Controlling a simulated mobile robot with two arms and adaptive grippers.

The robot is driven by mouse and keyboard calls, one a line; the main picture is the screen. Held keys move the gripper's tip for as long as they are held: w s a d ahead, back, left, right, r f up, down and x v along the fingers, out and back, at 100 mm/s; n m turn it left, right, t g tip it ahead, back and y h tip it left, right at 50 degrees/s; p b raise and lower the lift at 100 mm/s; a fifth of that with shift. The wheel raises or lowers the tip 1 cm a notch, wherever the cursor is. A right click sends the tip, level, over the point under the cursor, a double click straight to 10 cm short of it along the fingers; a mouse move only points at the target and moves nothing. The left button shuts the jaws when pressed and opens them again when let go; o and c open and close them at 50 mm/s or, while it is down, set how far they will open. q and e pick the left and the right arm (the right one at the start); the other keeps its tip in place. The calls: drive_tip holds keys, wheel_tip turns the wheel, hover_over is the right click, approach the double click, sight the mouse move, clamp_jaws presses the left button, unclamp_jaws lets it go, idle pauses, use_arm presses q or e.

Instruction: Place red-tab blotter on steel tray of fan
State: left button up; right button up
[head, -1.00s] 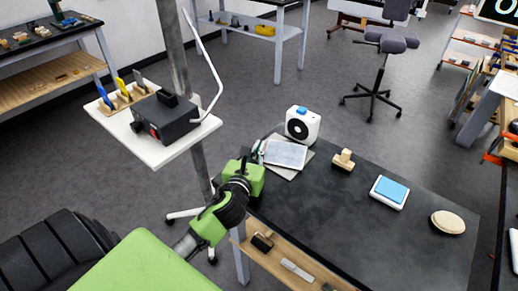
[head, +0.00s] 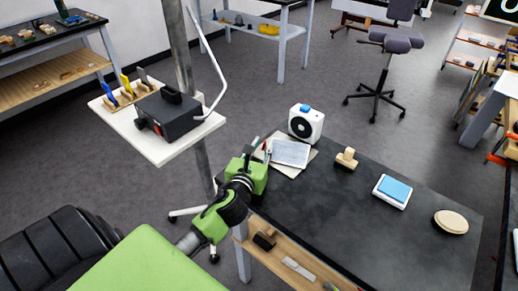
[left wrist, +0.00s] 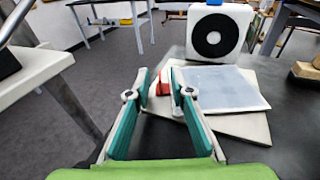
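The white fan (head: 306,123) stands at the back left corner of the dark table; it also shows in the left wrist view (left wrist: 217,34). A pale grey, flat blotter (head: 291,153) lies in front of it, with a red tab (left wrist: 162,83) at its left edge. Under the blotter is a wider, light plate, apparently the steel tray (left wrist: 245,127), its rim showing around the blotter. My left gripper (left wrist: 159,80) is open, its teal fingers on either side of the red tab with a gap between them. The right finger hides part of the tab. My right gripper is out of view.
On the table are a wooden-handled block (head: 346,158), a blue-topped pad (head: 393,190) and a round beige object (head: 451,221). A white shelf (head: 165,148) with a black device (head: 170,115) stands left of my arm.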

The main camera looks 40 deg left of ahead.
use_arm(q)
drive_tip(key=v, duration=1.1)
drive_tip(key=shift+s+d+b, duration=0.15)
drive_tip(key=shift+b, duration=0.15)
drive_tip(key=shift+s+r, duration=0.2)
drive_tip(key=shift+s, duration=0.1)
